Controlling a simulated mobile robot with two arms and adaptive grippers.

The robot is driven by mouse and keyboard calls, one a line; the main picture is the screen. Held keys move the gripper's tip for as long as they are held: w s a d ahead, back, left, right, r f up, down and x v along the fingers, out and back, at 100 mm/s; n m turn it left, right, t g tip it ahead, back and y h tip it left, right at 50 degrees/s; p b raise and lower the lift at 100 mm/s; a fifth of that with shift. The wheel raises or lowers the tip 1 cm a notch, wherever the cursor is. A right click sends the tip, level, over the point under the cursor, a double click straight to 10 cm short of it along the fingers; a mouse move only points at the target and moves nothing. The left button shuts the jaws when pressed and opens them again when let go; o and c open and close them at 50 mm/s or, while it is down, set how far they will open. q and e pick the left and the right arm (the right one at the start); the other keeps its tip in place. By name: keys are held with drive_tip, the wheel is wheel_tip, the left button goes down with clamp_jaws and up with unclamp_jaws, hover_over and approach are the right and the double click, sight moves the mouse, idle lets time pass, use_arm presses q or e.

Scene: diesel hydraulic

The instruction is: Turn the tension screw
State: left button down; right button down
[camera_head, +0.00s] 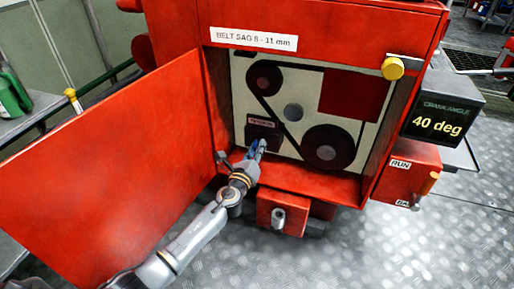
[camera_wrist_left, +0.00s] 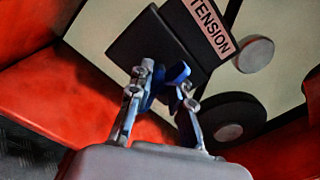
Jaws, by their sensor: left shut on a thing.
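The tension block (camera_head: 262,131) is a dark box with a "TENSION" label, mounted on the pale panel inside the red cabinet. It fills the upper middle of the left wrist view (camera_wrist_left: 150,42). My left gripper (camera_head: 258,148) reaches in through the cabinet opening to the block's lower face. In the left wrist view its two blue-padded fingers (camera_wrist_left: 168,84) are shut on the tension screw at the block's lower edge. The screw itself is mostly hidden between the fingers. My right gripper is in neither view.
A belt runs around an upper pulley (camera_head: 264,77) and a larger lower pulley (camera_head: 328,147), with a grey disc (camera_head: 293,112) beside it. The red door (camera_head: 115,150) stands open at left.

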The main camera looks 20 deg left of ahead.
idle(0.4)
use_arm(q)
drive_tip(key=c, duration=1.2)
unclamp_jaws()
drive_tip(key=shift+d+f, duration=0.1)
drive_tip(key=s, duration=1.2)
drive_tip(key=shift+a, duration=0.25)
